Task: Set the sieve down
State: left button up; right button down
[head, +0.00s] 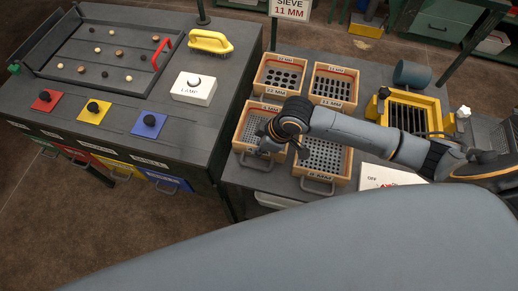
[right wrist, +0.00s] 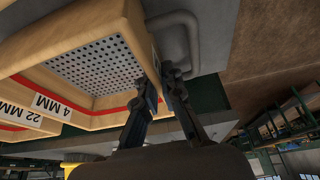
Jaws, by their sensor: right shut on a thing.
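The 4 MM sieve (head: 249,127) is a wooden box with a fine perforated metal bottom, at the front left of a group of sieves on the dark bench. My right gripper (head: 272,152) reaches over from the right and is shut on this sieve at its front edge, by the grey handle (right wrist: 188,25). In the right wrist view the sieve (right wrist: 95,65) appears with its label, and both fingers (right wrist: 165,85) are at the edge of its wall. The sieve looks level; whether it touches the bench is unclear. My left gripper is out of view.
The 22 MM sieve (head: 281,73), 11 MM sieve (head: 333,85) and another sieve (head: 324,160) stand close by. A sign (head: 291,9) reads SIEVE 11 MM. A yellow framed grate (head: 407,115) and blue cylinder (head: 412,73) are right. The left bench holds a tray (head: 110,50) and lamp box (head: 194,89).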

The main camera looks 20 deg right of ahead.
jog(key=shift+f, duration=0.1)
jog(key=c, duration=1.5)
grip_release()
jog(key=v, duration=1.2)
jog(key=shift+b, duration=0.3)
